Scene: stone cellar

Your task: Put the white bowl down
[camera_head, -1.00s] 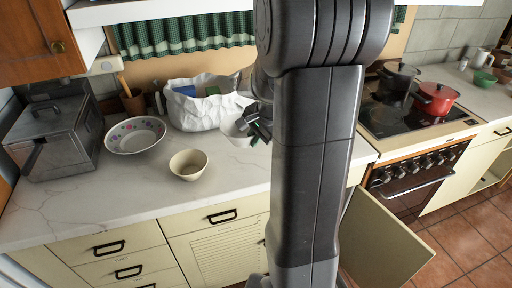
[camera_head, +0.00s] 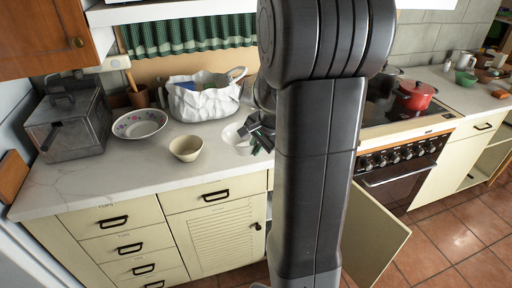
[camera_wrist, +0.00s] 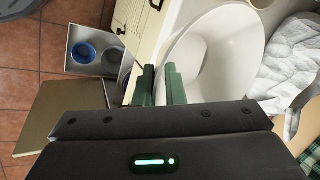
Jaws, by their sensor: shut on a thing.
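The white bowl (camera_head: 236,138) is over the worktop, to the left of my arm in the head view, partly hidden by my gripper (camera_head: 262,138). In the wrist view the white bowl (camera_wrist: 222,52) is large and looks empty. The green fingers of my gripper (camera_wrist: 160,84) are close together at its near wall and shut on its rim. I cannot tell whether the bowl's base touches the worktop.
The marble worktop (camera_head: 120,182) holds a cream bowl (camera_head: 186,148), a flowered bowl (camera_head: 140,123), a crumpled white bag (camera_head: 205,103) and a metal box (camera_head: 68,125). A cabinet door (camera_head: 375,240) stands open below. A red pot (camera_head: 416,95) is on the stove.

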